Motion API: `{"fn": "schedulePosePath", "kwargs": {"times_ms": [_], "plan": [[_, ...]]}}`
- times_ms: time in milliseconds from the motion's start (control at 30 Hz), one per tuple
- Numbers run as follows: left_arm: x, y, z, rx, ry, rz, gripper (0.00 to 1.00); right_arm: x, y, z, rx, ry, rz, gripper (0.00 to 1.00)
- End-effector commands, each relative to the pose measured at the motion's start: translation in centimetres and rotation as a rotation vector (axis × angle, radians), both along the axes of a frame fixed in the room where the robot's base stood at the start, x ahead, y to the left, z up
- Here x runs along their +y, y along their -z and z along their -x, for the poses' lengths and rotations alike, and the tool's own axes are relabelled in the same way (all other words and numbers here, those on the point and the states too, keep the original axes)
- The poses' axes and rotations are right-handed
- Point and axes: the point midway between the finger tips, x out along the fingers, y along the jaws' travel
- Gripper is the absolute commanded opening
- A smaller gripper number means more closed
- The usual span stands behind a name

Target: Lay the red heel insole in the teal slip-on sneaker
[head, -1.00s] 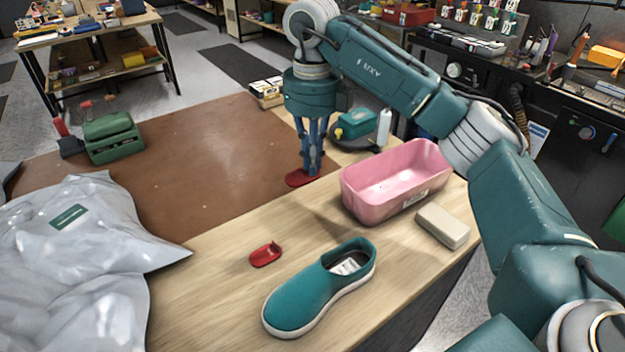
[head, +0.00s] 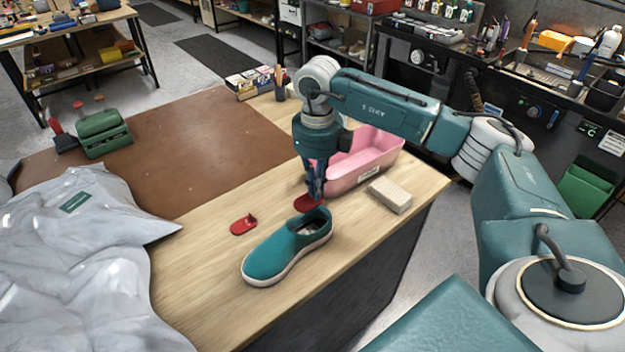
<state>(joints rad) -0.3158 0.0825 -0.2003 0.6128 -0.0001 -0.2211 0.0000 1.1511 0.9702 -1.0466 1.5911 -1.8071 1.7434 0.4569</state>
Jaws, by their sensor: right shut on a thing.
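The teal slip-on sneaker (head: 275,257) lies on the wooden bench top, its toe toward the lower left and its opening toward the upper right. Something pale shows inside the opening. My right gripper (head: 317,194) is shut on a flat red insole (head: 304,203), just behind the sneaker's opening in the picture. Part of the insole is hidden by the fingers and the shoe's rim; I cannot tell whether it touches the shoe. A smaller red piece with a raised tab (head: 241,227) lies left of the sneaker. My left gripper is not in view.
A pink bin (head: 362,172) stands behind and right of the gripper, partly hidden by my arm. A beige block (head: 390,195) lies right of the sneaker. A silvery bag (head: 75,265) fills the left. The brown mat (head: 200,150) is mostly clear.

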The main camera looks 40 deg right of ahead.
Motion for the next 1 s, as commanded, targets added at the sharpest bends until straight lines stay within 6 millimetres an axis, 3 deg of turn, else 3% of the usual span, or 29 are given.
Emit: {"fn": "schedulePosePath", "kwargs": {"times_ms": [33, 100, 200, 333, 500, 600, 767, 1000], "plan": [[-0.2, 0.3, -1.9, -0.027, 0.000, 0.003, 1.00, 0.0, 0.6, 0.0, 0.001, 0.000, 0.000, 0.00], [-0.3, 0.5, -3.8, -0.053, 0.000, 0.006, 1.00, 0.0, 1.1, 0.0, 0.002, 0.000, 0.000, 0.00], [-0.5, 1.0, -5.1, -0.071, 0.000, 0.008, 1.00, 0.0, 2.0, 0.0, 0.001, 0.000, 0.000, 0.00], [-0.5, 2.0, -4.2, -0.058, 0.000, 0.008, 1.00, 0.0, 3.3, 0.0, 0.001, 0.001, 0.000, 0.00], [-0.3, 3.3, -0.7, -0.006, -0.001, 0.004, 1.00, 0.0, 5.0, 0.0, 0.001, 0.001, 0.001, 0.00], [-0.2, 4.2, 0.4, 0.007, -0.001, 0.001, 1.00, 0.0, 6.1, 0.0, 0.001, 0.001, 0.001, 0.00], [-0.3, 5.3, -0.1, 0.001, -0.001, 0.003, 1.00, 0.0, 7.7, 0.0, 0.001, 0.001, 0.000, 0.00], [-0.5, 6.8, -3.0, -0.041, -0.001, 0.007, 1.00, 0.0, 10.0, 0.0, 0.001, 0.001, 0.000, 0.00]]}}
